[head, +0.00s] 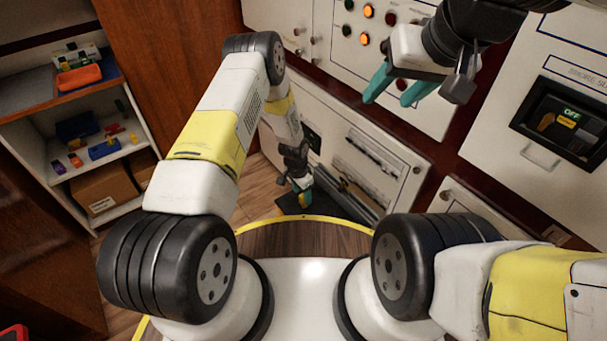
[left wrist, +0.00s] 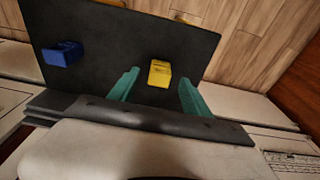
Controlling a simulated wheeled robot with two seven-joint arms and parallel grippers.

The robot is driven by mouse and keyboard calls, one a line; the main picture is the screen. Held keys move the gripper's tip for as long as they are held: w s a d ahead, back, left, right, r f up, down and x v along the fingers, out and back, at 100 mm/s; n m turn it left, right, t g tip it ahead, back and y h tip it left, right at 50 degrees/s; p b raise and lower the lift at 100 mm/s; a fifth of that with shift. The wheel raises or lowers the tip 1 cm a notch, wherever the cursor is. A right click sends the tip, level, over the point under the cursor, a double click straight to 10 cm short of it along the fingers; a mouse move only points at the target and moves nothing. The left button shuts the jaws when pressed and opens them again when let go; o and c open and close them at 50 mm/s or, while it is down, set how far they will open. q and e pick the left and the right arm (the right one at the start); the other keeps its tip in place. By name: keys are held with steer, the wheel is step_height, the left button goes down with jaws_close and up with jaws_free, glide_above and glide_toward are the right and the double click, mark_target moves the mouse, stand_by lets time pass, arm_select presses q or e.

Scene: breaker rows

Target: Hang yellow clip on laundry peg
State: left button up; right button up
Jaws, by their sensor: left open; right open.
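A yellow clip (left wrist: 159,74) shows in the left wrist view, over a dark flat surface (left wrist: 105,45). My left gripper (left wrist: 158,92) is open. Its two teal fingers stand apart on either side of the yellow clip in that view, with gaps on both sides. In the head view my left gripper (head: 302,188) is low at the centre, and a small yellow patch (head: 305,200) shows at its fingers. My right gripper (head: 393,94) is open and empty in front of the upper panel. I cannot make out which part is the laundry peg.
A blue clip (left wrist: 63,53) is on the same dark surface, left of the yellow one. A breaker marked OFF (head: 566,120) is in the panel at right. An open shelf (head: 124,150) with coloured items stands at left. Wooden floor (left wrist: 245,50) shows beyond the dark surface.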

mark_target(303, 199)
arm_select(q)
steer(key=shift+w+d+f, duration=0.1)
steer(key=shift+d+f, duration=0.05)
steer(key=shift+f, duration=0.85)
steer(key=shift+w+d+f, duration=0.1)
steer(key=shift+f, duration=0.85)
jaws_close()
steer(key=shift+r, duration=0.1)
steer(key=shift+r, duration=0.6)
step_height(303, 199, up, 2)
steer(key=shift+r, duration=0.2)
steer(key=s+r, duration=0.1)
steer(key=s, duration=1.5)
steer(key=shift+d+r, duration=0.15)
steer(key=shift+d, duration=0.1)
